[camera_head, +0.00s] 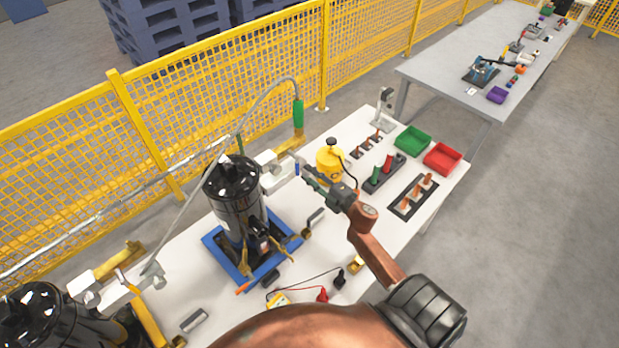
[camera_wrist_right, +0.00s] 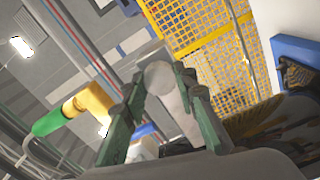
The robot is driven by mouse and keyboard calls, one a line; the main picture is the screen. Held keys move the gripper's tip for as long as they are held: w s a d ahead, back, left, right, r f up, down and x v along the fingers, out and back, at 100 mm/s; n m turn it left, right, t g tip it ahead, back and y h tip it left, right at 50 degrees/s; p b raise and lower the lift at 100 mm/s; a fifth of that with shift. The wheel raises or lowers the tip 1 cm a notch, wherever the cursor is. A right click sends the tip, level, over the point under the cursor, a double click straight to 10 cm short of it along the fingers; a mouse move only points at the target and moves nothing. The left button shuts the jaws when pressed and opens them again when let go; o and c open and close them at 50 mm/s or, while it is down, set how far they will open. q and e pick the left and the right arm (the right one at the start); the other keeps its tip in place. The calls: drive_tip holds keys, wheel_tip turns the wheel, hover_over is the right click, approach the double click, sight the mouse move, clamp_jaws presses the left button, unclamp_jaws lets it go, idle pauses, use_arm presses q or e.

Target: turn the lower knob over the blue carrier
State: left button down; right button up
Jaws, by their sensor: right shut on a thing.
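The blue carrier (camera_head: 222,258) stands on the white table and holds an upright black compressor (camera_head: 236,200). Behind the compressor is a white fixture block (camera_head: 270,160), with a brass-coloured fitting and a green hose end (camera_head: 298,114) above it. My right gripper (camera_head: 302,170) reaches in from the right, its dark green fingers at the fixture. In the right wrist view the fingers (camera_wrist_right: 163,95) close around a light grey, round-ended piece (camera_wrist_right: 160,78), which appears to be the lower knob. The fingers mostly hide the knob in the head view. My left gripper is not in view.
A yellow canister (camera_head: 330,160) stands close behind my right gripper. Green (camera_head: 411,139) and red (camera_head: 443,158) bins sit at the table's right end. Black and red leads (camera_head: 305,280) lie near the front. A yellow mesh fence (camera_head: 220,105) runs behind.

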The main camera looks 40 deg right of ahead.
drive_tip(key=n+b, duration=0.3)
drive_tip(key=n, duration=0.2)
drive_tip(key=shift+f, duration=0.1)
drive_tip(key=shift+n, duration=0.3)
idle(0.4)
drive_tip(key=o, duration=1.2)
drive_tip(key=shift+c, duration=0.2)
drive_tip(key=shift+s, duration=0.2)
drive_tip(key=s+d, duration=0.1)
drive_tip(key=s, duration=1)
drive_tip(key=shift+s, duration=0.25)
